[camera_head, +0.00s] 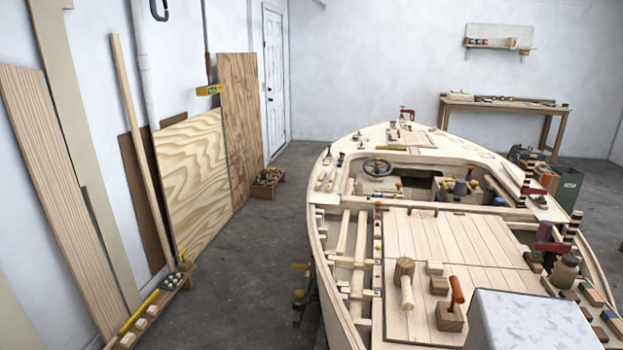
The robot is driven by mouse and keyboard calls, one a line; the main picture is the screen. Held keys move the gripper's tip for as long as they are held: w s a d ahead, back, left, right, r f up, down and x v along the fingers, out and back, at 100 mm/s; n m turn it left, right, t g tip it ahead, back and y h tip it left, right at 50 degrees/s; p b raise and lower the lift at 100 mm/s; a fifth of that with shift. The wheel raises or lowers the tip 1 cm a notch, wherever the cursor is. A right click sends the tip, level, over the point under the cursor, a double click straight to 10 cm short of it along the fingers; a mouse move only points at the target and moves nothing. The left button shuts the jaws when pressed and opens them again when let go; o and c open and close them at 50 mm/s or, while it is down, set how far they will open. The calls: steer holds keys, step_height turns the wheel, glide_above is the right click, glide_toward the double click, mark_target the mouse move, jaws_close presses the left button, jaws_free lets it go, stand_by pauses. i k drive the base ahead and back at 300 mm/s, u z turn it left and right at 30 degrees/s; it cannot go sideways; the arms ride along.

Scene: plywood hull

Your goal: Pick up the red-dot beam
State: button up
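No beam with a clear red dot can be made out in the head view. Two pale long beams, a left one (343,232) and a right one (359,255), lie lengthwise in the open left side of the plywood hull (326,275). Any small mark on them is too small to tell. My gripper is not in view.
A mallet (405,285), wooden blocks and a red-handled tool (456,292) stand on the deck planks (450,240). A pale grey box-like shape covers the deck's lower right. Plywood sheets (192,175) lean on the left wall. Grey floor (245,260) lies clear between.

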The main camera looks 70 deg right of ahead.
mark_target(332, 177)
steer(key=i, duration=1.65)
steer(key=u, duration=0.6)
steer(key=k, duration=0.2)
steer(key=z, duration=3.35)
